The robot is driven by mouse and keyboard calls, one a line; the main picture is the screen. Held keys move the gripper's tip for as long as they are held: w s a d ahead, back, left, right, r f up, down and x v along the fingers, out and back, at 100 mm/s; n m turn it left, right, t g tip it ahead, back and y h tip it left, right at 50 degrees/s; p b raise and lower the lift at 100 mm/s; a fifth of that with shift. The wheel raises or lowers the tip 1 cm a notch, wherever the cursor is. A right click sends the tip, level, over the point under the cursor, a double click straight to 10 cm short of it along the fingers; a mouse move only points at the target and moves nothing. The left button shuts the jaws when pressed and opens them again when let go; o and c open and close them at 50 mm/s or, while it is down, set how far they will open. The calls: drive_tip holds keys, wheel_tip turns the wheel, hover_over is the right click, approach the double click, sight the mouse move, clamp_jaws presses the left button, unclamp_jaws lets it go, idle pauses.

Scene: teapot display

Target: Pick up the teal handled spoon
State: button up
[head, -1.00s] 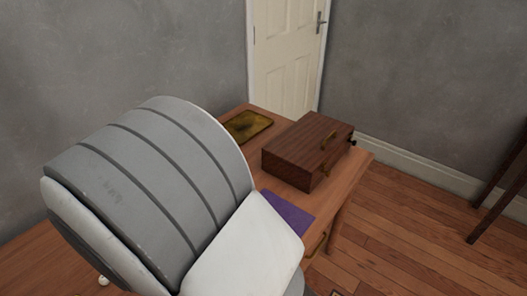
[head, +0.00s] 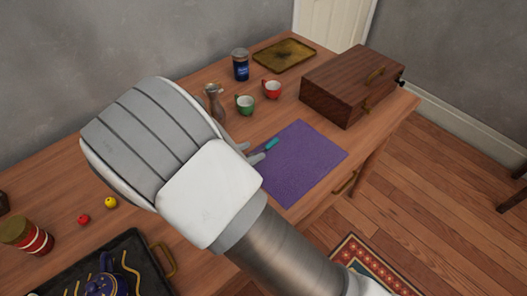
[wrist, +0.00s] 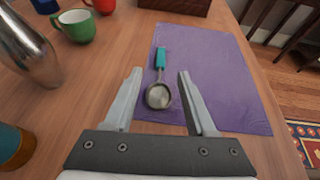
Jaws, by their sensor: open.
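The teal handled spoon (wrist: 159,80) lies on a purple cloth (wrist: 215,68) on the wooden table. In the wrist view its round metal bowl points toward me and its teal handle points away. My gripper (wrist: 160,75) is open and empty, with one finger on each side of the spoon in that view. In the head view only the teal handle (head: 272,144) shows clearly, just beyond my fingertips (head: 254,152). My arm hides the rest of the spoon there.
A metal jug (head: 213,103), green cup (head: 245,105), red cup (head: 271,89) and blue tin (head: 240,65) stand behind the cloth. A wooden box (head: 347,84) is to the right. A black tray (head: 135,247) with a blue teapot (head: 103,287) is at lower left.

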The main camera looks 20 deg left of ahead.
sight(269, 144)
drive_tip(key=shift+b+x, duration=0.7)
drive_tip(key=shift+x, duration=2.3)
clamp_jaws()
